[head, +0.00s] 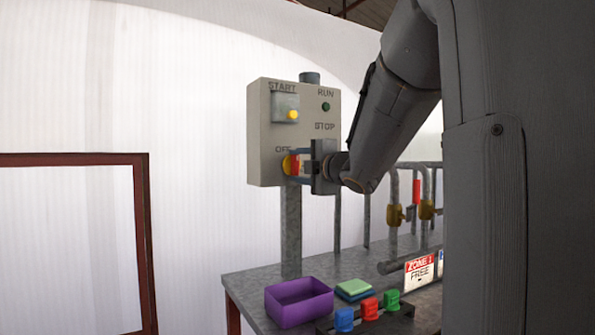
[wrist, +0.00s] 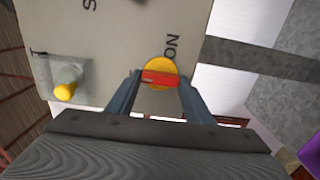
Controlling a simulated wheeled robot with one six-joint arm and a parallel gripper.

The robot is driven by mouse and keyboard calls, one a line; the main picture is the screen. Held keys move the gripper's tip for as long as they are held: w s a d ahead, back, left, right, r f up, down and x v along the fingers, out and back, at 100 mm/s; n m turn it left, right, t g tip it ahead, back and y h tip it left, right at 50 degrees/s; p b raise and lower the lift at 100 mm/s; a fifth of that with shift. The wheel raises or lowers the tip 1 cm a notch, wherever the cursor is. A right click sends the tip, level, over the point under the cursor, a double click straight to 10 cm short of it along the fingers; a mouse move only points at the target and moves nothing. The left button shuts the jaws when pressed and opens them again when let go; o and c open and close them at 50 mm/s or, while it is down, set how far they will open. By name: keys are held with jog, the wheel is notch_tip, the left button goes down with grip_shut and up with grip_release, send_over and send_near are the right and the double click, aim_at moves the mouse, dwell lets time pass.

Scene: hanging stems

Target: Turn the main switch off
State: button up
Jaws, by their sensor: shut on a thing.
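The main switch is a yellow disc (head: 286,165) with a red handle, low on the front of a grey control box (head: 266,120). In the wrist view the red handle (wrist: 160,78) lies across the yellow disc (wrist: 159,65), crosswise in the picture. The ON label stands just above the disc there; in the head view the OFF label is above the disc. My gripper (head: 298,165) is at the switch, its two fingers on either side of the handle, shut on it. It also shows in the wrist view (wrist: 161,77). The handle is partly hidden by the gripper in the head view.
Below, a metal bench (head: 255,283) holds a purple bin (head: 298,303), coloured clips and a ZONE 1 sign (head: 419,270). Pipes with brass valves stand right.

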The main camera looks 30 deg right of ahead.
dwell(0.4)
jog(key=o, duration=1.1)
jog(key=shift+c, duration=0.2)
jog(key=s, duration=0.8)
jog(key=shift+d, duration=0.15)
